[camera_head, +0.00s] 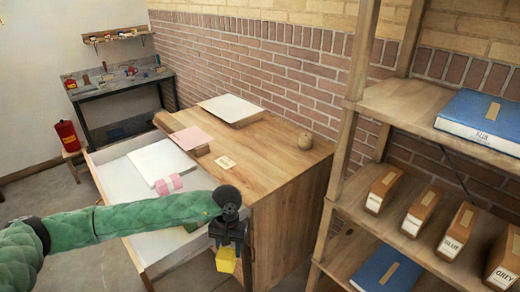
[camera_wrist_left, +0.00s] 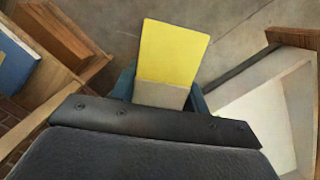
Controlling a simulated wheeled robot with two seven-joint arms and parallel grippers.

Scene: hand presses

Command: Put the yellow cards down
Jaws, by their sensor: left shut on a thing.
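The yellow cards (camera_head: 226,260) hang below my left gripper (camera_head: 226,240), which is shut on them. In the left wrist view the cards (camera_wrist_left: 172,55) show as a bright yellow sheet with a pale grey band at the near end, between the blue-grey fingers of the gripper (camera_wrist_left: 162,92). The cards are in the air, in front of the wooden cabinet (camera_head: 275,190) and to the right of its open drawer (camera_head: 112,178). The floor shows beyond them. My right gripper is not in view.
A pink stack (camera_head: 191,138), a white board (camera_head: 230,108), a small card (camera_head: 225,162) and a round wooden thing (camera_head: 305,141) are on the cabinet top. A shelf (camera_head: 350,235) with labelled boxes stands right.

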